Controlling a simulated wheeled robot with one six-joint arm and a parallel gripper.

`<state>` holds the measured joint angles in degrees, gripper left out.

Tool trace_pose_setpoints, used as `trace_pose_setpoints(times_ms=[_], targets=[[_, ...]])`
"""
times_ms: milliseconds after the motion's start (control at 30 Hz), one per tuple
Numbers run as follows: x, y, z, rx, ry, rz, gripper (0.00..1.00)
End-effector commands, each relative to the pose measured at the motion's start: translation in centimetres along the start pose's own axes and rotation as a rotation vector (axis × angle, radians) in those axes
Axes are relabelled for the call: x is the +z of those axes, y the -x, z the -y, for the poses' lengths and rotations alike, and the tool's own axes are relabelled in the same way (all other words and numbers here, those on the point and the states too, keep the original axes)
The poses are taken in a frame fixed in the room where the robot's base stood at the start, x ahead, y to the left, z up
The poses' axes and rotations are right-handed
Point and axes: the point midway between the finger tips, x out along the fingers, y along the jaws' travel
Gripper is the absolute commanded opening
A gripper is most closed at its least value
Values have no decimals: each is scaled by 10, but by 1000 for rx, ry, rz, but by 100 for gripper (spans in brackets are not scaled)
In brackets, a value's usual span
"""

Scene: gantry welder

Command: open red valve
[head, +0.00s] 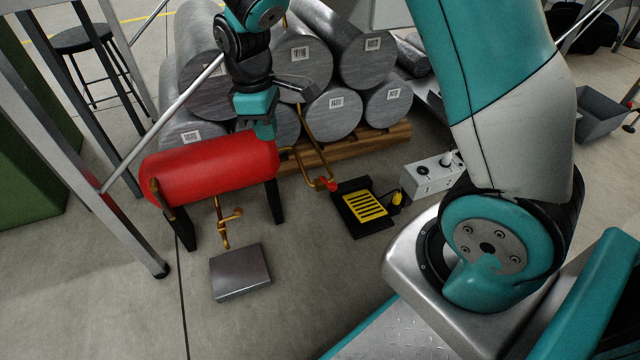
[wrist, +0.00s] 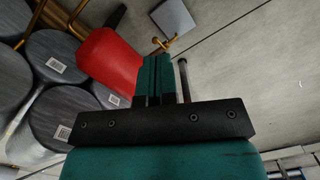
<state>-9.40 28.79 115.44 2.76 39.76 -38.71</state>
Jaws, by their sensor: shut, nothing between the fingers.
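A small red valve handle (head: 328,184) sits at the low end of a bent brass pipe (head: 305,150), to the right of a red tank (head: 210,168). My gripper (head: 265,131) is shut and empty, pointing down by the right end of the tank, up and to the left of the red handle. I cannot tell whether it touches the tank. In the wrist view the shut teal fingers (wrist: 155,80) show beside the red tank (wrist: 108,60). I cannot make out the red valve handle in that view.
Large metal cylinders (head: 333,112) are stacked behind on a wooden pallet (head: 385,138). A black box with a yellow grille (head: 367,206) and a grey control box (head: 433,174) stand right of the handle. A metal plate (head: 240,271) lies in front. A slanted frame post (head: 110,215) stands left.

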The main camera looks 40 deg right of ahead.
Motion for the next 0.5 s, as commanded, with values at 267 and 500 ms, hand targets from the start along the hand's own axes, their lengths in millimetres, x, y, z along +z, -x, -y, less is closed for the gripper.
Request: trace_pose_setpoints(times_ms=[267, 500], targets=[[4, -124, -77, 44, 128, 220, 0], [11, -158, -92, 49, 167, 275, 0]])
